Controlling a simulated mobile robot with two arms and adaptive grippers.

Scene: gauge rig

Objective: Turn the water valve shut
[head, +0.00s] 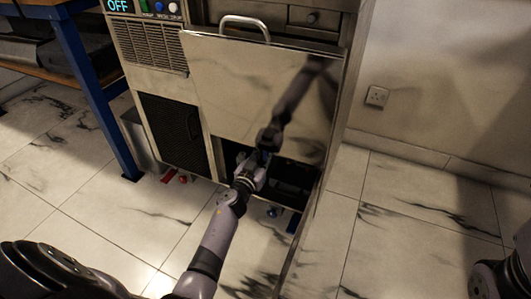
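A small blue valve-like knob (271,212) shows low in front of the machine, next to a blue strip (293,222). A small red knob (183,179) sits farther left, beside a red strip (168,175); I cannot tell for certain which knob is the water valve. My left gripper (259,160) is at the lower edge of the machine's shiny panel, in front of the dark opening, above and apart from the blue knob. Its fingers are small and dark, so their opening is unclear. My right arm shows only at the right edge; its gripper is out of view.
The steel machine has a shiny panel (235,85) with a handle (245,26), reflecting my arm. The dark opening (292,180) is below it. A blue-legged bench (95,85) stands left. Marble-tiled floor is clear on the right, by a wall socket (377,96).

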